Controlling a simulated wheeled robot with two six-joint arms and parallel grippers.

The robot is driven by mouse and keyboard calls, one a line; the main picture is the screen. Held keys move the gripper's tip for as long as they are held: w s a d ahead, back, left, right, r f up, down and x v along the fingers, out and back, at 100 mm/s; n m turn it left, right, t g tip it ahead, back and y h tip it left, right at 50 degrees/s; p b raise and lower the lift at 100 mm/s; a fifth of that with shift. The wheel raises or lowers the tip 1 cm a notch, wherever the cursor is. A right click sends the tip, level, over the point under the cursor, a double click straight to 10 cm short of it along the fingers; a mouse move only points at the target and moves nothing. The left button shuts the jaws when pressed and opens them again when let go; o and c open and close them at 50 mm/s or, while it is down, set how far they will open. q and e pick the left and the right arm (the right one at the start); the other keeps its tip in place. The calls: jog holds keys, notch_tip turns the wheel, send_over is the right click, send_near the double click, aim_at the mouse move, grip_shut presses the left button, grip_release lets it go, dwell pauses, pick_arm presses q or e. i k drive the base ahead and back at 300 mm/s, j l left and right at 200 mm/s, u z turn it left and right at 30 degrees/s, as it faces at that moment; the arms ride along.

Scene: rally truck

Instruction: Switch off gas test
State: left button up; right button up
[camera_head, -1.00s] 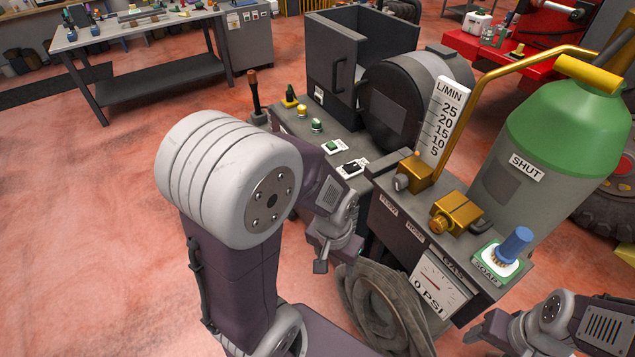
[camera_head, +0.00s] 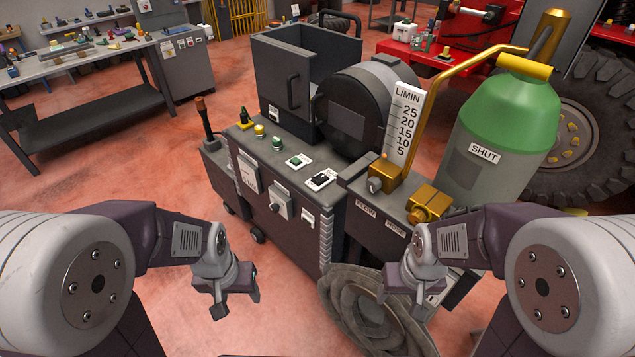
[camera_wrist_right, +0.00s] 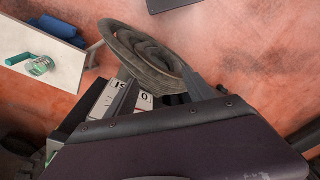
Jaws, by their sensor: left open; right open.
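The welding machine (camera_head: 290,235) stands in the middle of the head view. A black switch on a white plate (camera_head: 321,180) and a green one on a white plate (camera_head: 299,161) sit on its top; their small labels are unreadable. The gas cylinder (camera_head: 500,130) has a green top and reads SHUT. The flow scale (camera_head: 403,125) stands beside its brass regulator (camera_head: 388,178). My left gripper (camera_head: 236,302) is open, empty, left of the machine. My right gripper (camera_head: 402,303) is open, in front of the FLOW and HOSE panel, touching nothing clearly.
A workbench (camera_head: 90,60) stands far left. A big tyre (camera_head: 590,135) is at right. The left floor is clear.

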aim_at(320, 177)
jog(key=i+j+u, duration=0.25)
jog(key=i, duration=0.15)
jog(key=i+j+u, duration=0.2)
jog(key=i, duration=0.25)
